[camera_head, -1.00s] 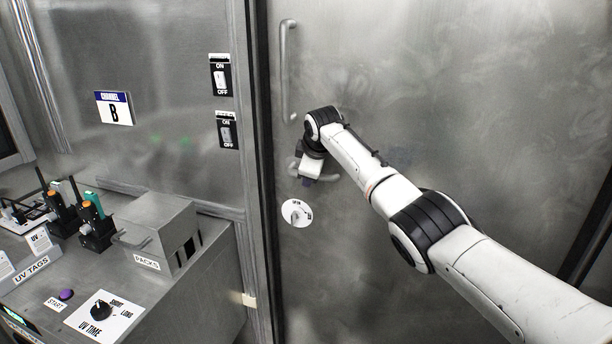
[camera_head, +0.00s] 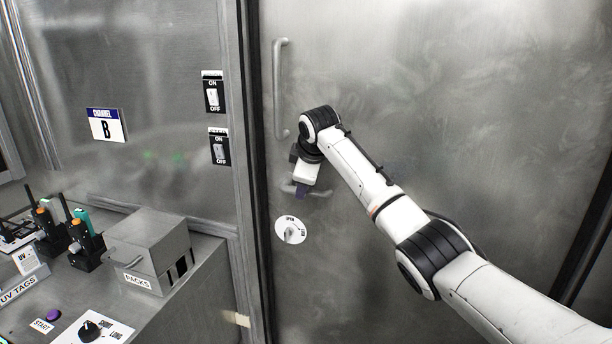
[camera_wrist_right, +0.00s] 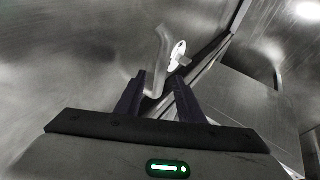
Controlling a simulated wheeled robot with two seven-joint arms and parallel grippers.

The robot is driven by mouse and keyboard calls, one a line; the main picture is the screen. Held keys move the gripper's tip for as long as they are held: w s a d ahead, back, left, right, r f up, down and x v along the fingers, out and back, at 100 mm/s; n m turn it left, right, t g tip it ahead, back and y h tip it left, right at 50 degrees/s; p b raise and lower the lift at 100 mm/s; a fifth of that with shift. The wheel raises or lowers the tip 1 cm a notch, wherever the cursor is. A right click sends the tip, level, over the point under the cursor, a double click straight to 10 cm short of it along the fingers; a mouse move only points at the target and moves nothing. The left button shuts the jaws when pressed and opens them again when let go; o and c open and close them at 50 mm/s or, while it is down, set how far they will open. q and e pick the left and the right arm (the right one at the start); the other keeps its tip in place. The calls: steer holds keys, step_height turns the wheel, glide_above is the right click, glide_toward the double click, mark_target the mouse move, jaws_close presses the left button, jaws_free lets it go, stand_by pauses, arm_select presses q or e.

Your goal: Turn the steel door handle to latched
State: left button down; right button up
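The steel door handle (camera_head: 288,188) is a short grey lever on the big metal door, partly hidden behind my right gripper (camera_head: 303,187). In the right wrist view the lever (camera_wrist_right: 160,52) is a pale bent bar running down between the two dark fingers. The right gripper (camera_wrist_right: 160,78) is open, its fingers on either side of the lever's lower end; I cannot tell whether they touch it. A round white plate (camera_head: 291,230) with a pointer and an OPEN label sits below the lever. My left gripper is not in view.
A vertical pull bar (camera_head: 280,90) is fixed to the door above the lever. The door frame (camera_head: 250,150) and two ON/OFF switches stand left. A bench with a PACKS box (camera_head: 150,250) and radios is at lower left. The door's right side is clear.

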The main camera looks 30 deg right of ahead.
steer(key=shift+b+v, duration=0.3)
steer(key=shift+v, duration=2.45)
